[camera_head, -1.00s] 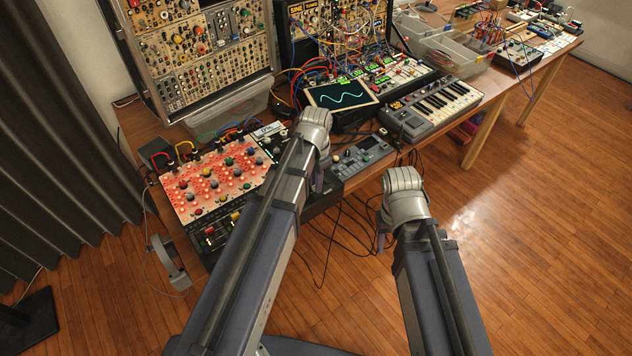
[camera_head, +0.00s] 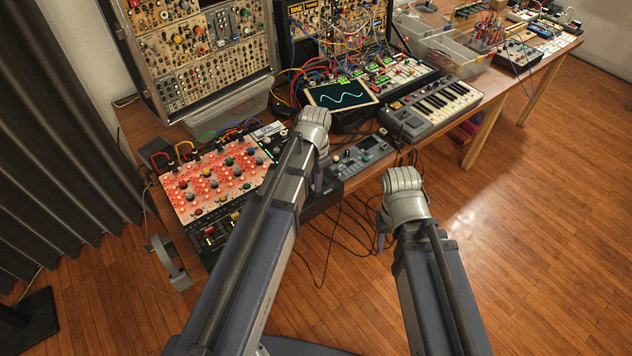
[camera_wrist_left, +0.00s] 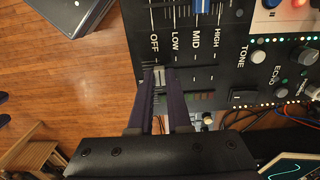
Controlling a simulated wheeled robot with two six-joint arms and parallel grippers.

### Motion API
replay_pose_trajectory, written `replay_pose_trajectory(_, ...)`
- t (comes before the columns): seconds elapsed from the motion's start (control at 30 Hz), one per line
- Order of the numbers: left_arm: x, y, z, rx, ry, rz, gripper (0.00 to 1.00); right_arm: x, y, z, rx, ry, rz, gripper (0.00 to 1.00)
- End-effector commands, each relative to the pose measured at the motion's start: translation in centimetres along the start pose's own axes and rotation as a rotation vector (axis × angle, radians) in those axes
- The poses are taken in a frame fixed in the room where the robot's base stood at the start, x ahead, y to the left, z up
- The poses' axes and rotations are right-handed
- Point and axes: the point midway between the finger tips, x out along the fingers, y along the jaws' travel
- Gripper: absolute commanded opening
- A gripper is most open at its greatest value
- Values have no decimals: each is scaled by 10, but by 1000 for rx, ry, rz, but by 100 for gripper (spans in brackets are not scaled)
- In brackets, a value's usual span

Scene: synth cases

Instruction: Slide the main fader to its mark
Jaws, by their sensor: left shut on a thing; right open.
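In the left wrist view a black panel (camera_wrist_left: 228,68) carries the printed words OFF, LOW, MID and HIGH. A pale fader cap (camera_wrist_left: 160,77) sits by the OFF end. My left gripper (camera_wrist_left: 159,74) is shut on this cap, one dark finger on each side, and partly hides it. In the head view my left gripper (camera_head: 317,182) is at the table's front edge, and its own hand and arm hide the cap. My right gripper (camera_head: 382,238) hangs open and empty in front of the table, over the floor.
A blue fader cap (camera_wrist_left: 202,6) is on the same panel. The red-lit knob panel (camera_head: 212,182) lies left of my left arm. A small grey device (camera_head: 362,155) and a keyboard (camera_head: 432,108) lie to the right. Cables hang below the table edge; the floor at right is clear.

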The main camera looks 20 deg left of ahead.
Motion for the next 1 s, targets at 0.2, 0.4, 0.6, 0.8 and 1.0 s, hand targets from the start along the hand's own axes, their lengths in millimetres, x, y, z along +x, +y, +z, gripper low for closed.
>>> replay_pose_trajectory(0.2,0,-24,0,-1,0,0,0,0,0,0,0,0,0,50)
replay_pose_trajectory(0.4,0,-22,0,0,0,0,0,0,0,0,0,0,0,50)
replay_pose_trajectory(0.6,0,-22,0,0,0,0,38,0,0,0,0,0,0,50)
replay_pose_trajectory(0.8,0,-22,0,0,0,0,48,0,0,0,0,0,0,50)
replay_pose_trajectory(1.0,-2,-22,0,0,0,0,48,-2,0,0,0,0,0,50)
